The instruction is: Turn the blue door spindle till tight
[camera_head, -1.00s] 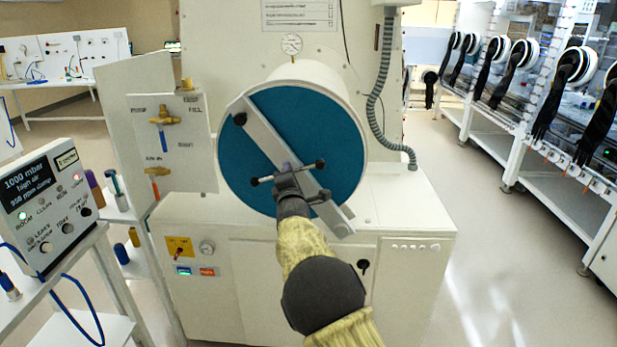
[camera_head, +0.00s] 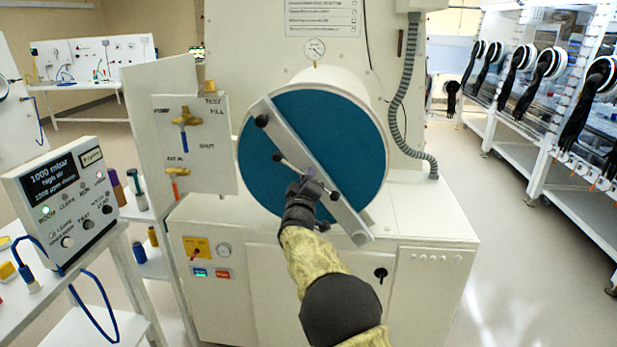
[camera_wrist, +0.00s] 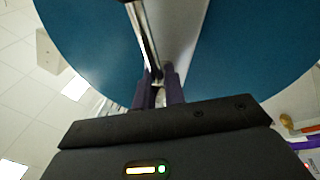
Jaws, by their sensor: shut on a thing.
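The round blue door (camera_head: 265,175) closes the end of a white cylinder, with a pale clamp bar (camera_head: 345,215) lying slantwise across it. The spindle's thin metal tommy bar (camera_head: 289,167) crosses in front of the clamp bar near the door's middle and slopes down to the right. My gripper (camera_head: 308,186) reaches up from below and covers part of the spindle. In the wrist view, my dark fingers (camera_wrist: 160,92) are shut on the metal bar (camera_wrist: 147,38), with the blue door (camera_wrist: 240,55) close behind. The spindle's hub is mostly hidden.
A valve panel (camera_head: 165,165) stands left of the door, and a control box (camera_head: 65,195) sits on a bench at the left. A grey hose (camera_head: 405,100) hangs at the right. Glovebox benches (camera_head: 550,150) line the far right; open floor lies before them.

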